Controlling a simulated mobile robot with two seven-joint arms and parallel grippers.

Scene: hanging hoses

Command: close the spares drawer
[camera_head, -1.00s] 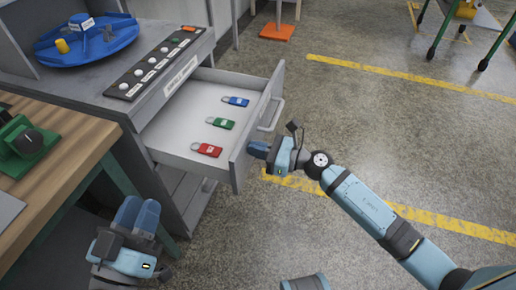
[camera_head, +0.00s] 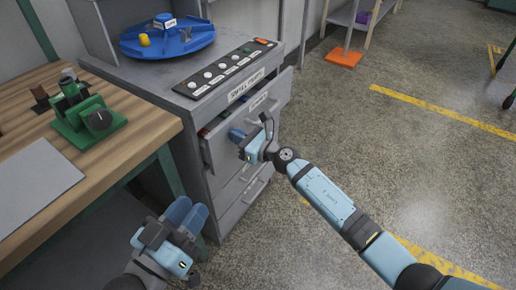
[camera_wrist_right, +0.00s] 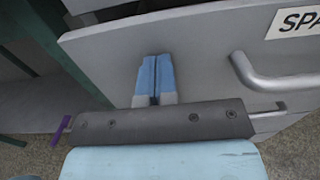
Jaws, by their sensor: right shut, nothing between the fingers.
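The spares drawer (camera_head: 222,156) is the top drawer of the grey cabinet. It stands open by a narrow gap, with bits of the coloured tags just showing inside. Its grey front (camera_wrist_right: 205,60) fills much of the right wrist view, with a bar handle (camera_wrist_right: 265,78) and part of a label at the right. My right gripper (camera_head: 237,134) is shut and empty, its fingertips at the drawer front, left of the handle; contact is hard to tell. My left gripper (camera_head: 188,209) hangs empty in front of the cabinet's lower left; its finger gap is unclear.
A blue round tray (camera_head: 168,46) and a button panel (camera_head: 225,68) sit on the cabinet top. A wooden workbench (camera_head: 110,160) with a green fixture (camera_head: 88,122) stands at the left, near my left arm.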

